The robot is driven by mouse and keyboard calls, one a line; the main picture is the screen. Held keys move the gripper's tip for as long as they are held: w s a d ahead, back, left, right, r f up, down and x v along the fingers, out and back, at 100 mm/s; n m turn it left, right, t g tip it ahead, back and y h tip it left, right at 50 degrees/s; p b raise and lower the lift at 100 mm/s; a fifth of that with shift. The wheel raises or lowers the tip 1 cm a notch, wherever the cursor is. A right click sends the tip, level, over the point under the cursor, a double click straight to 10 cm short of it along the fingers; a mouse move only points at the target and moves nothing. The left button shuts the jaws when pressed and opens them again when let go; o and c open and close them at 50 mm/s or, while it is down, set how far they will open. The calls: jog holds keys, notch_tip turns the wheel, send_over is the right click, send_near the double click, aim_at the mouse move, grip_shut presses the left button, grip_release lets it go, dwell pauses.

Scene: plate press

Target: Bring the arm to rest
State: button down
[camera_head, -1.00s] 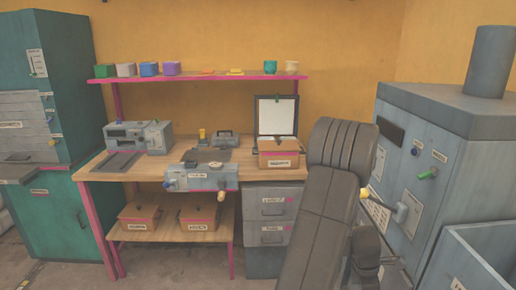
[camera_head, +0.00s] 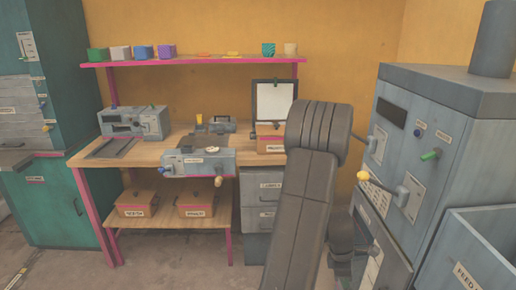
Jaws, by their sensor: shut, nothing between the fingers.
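My arm (camera_head: 303,205) rises dark grey from the bottom edge, right of the middle, and bends at a ribbed elbow (camera_head: 320,130). A further dark part of my arm (camera_head: 348,243) shows low behind it. My gripper is not visible; its fingers are outside the view or hidden behind the arm. The arm stands in front of the right end of the workbench (camera_head: 140,148) and left of the large grey machine (camera_head: 455,125). I cannot tell whether it touches anything.
A grey press (camera_head: 197,163) stands at the bench front. Several small containers, including a purple one (camera_head: 166,51), stand on the wall shelf (camera_head: 220,60). The grey machine has a yellow-knobbed lever (camera_head: 362,176). A grey bin (camera_head: 478,240) is at the lower right. Floor shows at lower left.

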jog(key=w+a+m, duration=0.3)
jog(key=w+a, duration=0.5)
jog(key=a, duration=0.6)
jog(key=shift+g, duration=0.4)
jog(key=shift+w+v, duration=0.2)
jog(key=shift+v, duration=2.65)
jog(key=shift+a, duration=0.1)
